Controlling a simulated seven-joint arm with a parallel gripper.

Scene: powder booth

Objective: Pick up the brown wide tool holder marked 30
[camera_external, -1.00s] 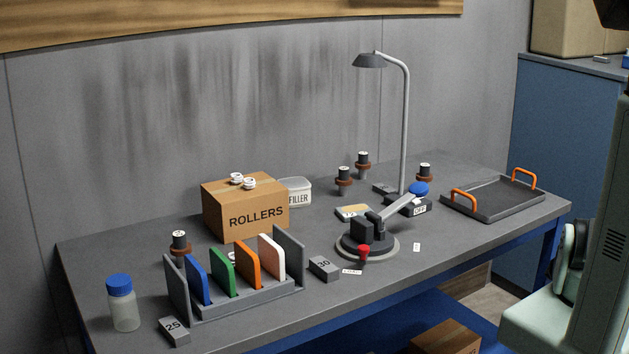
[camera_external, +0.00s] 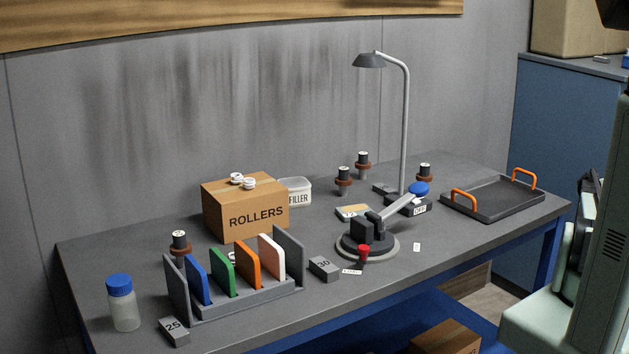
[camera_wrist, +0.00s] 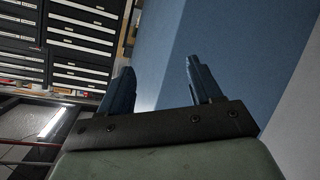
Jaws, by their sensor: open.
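One (camera_external: 179,243) is at the left behind the rack, one (camera_external: 344,181) is left of the lamp post, one (camera_external: 362,164) is just behind that, and one (camera_external: 424,173) is right of the post. Their top marks are too small to read. A grey block marked 30 (camera_external: 324,268) lies at the bench front. My gripper (camera_wrist: 160,66) is open and empty in the wrist view, facing a blue surface and drawers, away from the holders.
A bottle (camera_external: 123,305) stands at front left.

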